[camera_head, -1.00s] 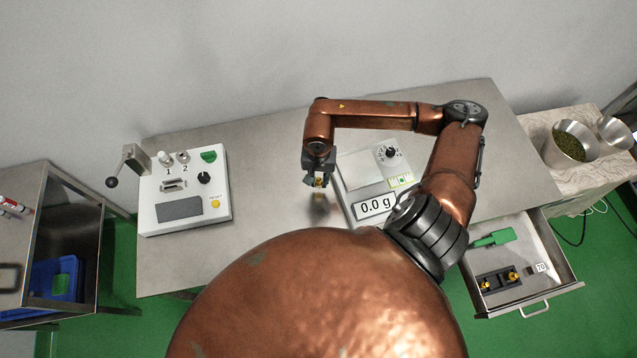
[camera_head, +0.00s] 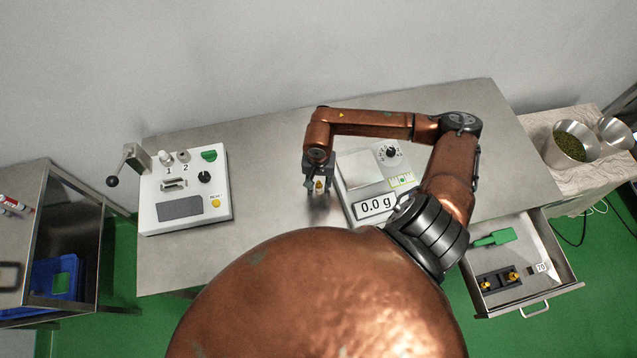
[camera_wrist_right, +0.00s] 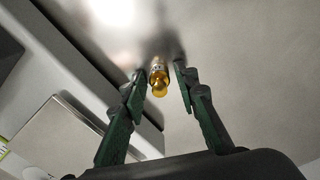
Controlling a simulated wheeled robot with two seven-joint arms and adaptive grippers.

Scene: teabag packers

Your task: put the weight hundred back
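A small brass weight (camera_wrist_right: 158,78) with a rounded knob stands on the metal table in the right wrist view. It also shows in the head view (camera_head: 320,185), just left of the scale. My right gripper (camera_wrist_right: 162,72) has its green-padded fingers spread on either side of the weight, with a gap visible on each side. In the head view the right gripper (camera_head: 319,184) points down at the table. A dark weight holder (camera_head: 499,281) with two brass weights in it lies in the open drawer (camera_head: 562,285) at the lower right. My left gripper is not in view.
The scale (camera_head: 361,181) reads 0.0 g and stands close to the right gripper. A white machine (camera_head: 222,170) with a lever stands on the left. A green scoop (camera_head: 495,238) lies in the drawer. The table between machine and gripper is clear.

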